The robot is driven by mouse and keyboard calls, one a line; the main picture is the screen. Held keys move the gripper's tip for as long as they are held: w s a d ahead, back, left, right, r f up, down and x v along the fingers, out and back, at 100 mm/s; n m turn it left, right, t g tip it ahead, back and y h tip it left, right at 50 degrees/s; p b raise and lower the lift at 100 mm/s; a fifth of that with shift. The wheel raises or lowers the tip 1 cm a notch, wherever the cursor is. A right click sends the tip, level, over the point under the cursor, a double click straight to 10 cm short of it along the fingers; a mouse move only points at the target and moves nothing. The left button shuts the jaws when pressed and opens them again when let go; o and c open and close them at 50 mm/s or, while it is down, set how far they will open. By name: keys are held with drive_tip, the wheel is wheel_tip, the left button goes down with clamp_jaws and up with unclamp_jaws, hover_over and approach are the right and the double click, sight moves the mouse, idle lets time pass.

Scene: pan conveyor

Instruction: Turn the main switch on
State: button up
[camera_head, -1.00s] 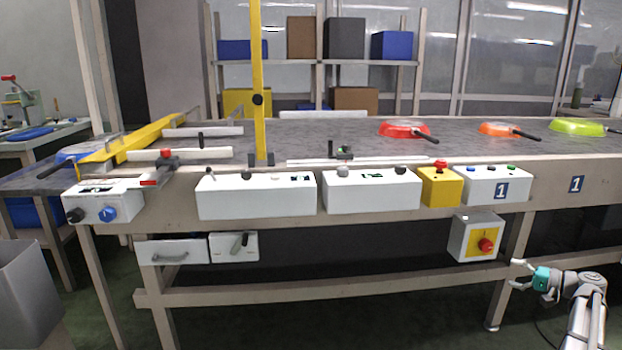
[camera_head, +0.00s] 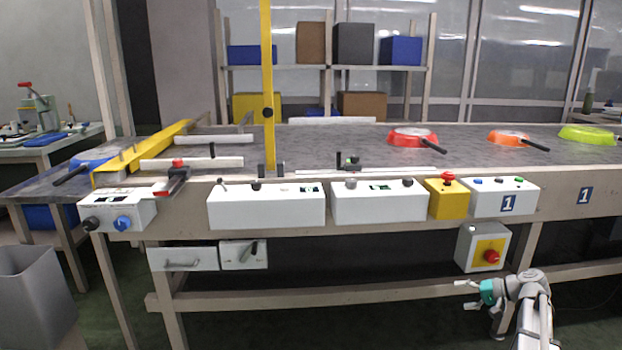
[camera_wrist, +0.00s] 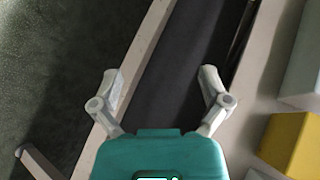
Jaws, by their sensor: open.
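A grey switch box (camera_head: 467,250) with a yellow plate (camera_head: 483,246) and a red rotary knob (camera_head: 491,257) hangs under the conveyor table at the right. I take it to be the main switch; the knob's exact position is too small to tell. My gripper (camera_head: 466,294) is open and empty, below and slightly left of this box, apart from it. In the wrist view, my gripper's fingers (camera_wrist: 160,78) are spread with nothing between them. The red knob does not show in the wrist view.
A yellow box (camera_head: 447,199) with a red button and white control boxes (camera_head: 265,207) line the table's front edge. A table leg (camera_head: 527,249) stands right of the switch box. A lower crossbar (camera_head: 330,293) runs behind my gripper. Pans, including a red one (camera_head: 410,136), lie on top.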

drive_tip(key=s+a+f+n+g+h+p, duration=0.1)
drive_tip(key=s+a+n+g+h+p, duration=0.35)
drive_tip(key=a, duration=1.35)
drive_tip(key=s+a+r+g+h+p, duration=0.1)
drive_tip(key=s+a+h+p, duration=0.25)
drive_tip(key=s, duration=0.35)
drive_tip(key=s+a+r+g+h+p, duration=0.1)
drive_tip(key=s+a+r+h+p, duration=0.15)
drive_tip(key=s+a, duration=0.3)
wheel_tip(320, 180, up, 37)
drive_tip(key=p, duration=3.7)
drive_tip(key=shift+s+n+p, duration=0.3)
drive_tip(key=shift+n+p, duration=0.05)
drive_tip(key=shift+n, duration=0.1)
